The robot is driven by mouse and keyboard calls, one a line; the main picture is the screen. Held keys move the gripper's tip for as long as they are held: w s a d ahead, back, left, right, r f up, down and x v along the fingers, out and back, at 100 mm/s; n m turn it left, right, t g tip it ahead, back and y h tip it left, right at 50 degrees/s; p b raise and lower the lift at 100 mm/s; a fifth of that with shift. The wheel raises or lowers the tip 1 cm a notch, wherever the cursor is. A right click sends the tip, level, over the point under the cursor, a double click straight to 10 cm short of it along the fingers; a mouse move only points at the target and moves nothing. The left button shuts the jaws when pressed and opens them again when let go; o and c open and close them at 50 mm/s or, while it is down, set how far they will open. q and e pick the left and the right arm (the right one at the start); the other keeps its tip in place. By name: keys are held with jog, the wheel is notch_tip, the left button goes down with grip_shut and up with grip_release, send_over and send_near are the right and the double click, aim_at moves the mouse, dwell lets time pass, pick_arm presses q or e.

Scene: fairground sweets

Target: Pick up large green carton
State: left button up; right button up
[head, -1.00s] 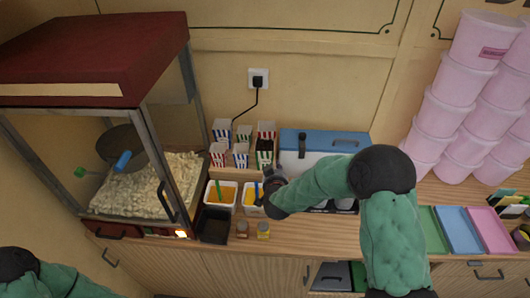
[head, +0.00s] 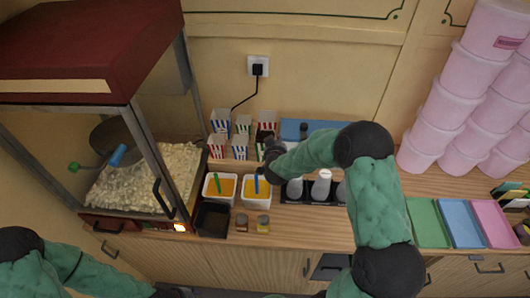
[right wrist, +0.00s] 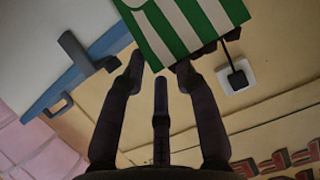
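A green-and-white striped carton (right wrist: 185,25) fills the top middle of the right wrist view, just past my fingertips. My right gripper (right wrist: 160,72) is open there, its fingers spread with nothing clearly between them. I cannot tell whether a finger touches the carton. In the head view my right gripper (head: 271,149) is at the right end of the striped cartons and hides part of the front one there.
Red (head: 216,146) and blue (head: 221,118) striped cartons stand close by. A bottle rack (head: 323,188) and blue-lidded box stand to the right. The popcorn machine (head: 95,85) is left.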

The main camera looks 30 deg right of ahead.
jog(key=shift+x, duration=2.15)
jog(key=shift+w+r, duration=0.1)
jog(key=shift+r, duration=0.05)
grip_shut()
